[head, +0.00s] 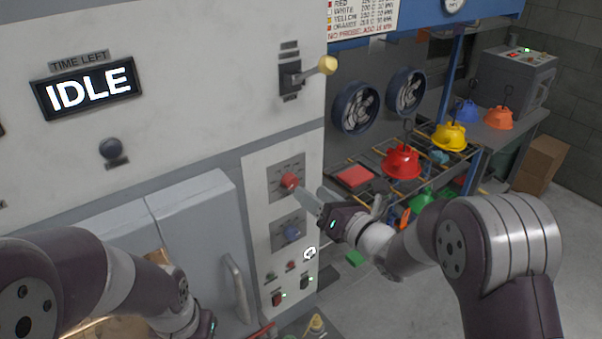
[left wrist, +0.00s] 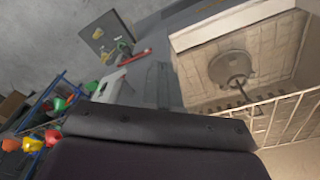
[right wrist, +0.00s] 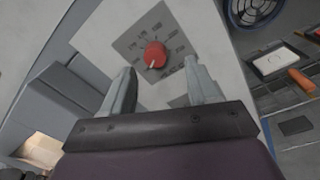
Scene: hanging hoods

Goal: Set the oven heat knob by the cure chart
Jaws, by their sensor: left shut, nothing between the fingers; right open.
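A red knob (head: 289,181) sits on a grey dial plate on the oven's control panel. In the right wrist view the red knob (right wrist: 155,55) has a white pointer mark aimed at the lower left, with small scale marks around it. My right gripper (head: 318,204) is open just in front of the knob; its fingers (right wrist: 158,85) stand apart below the knob, not closed on it. The cure chart (head: 362,15) hangs at the top, partly cut off, with colour rows. My left gripper (head: 208,325) is mostly hidden at the lower edge; its fingers do not show clearly.
A blue knob (head: 291,231) and small switches lie below the red one. The display (head: 87,88) reads IDLE. A yellow-tipped lever (head: 327,66) is above. Red (head: 402,162) and yellow hoods (head: 449,136) stand on a rack at right. Oven doors (head: 190,215) are left of the panel.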

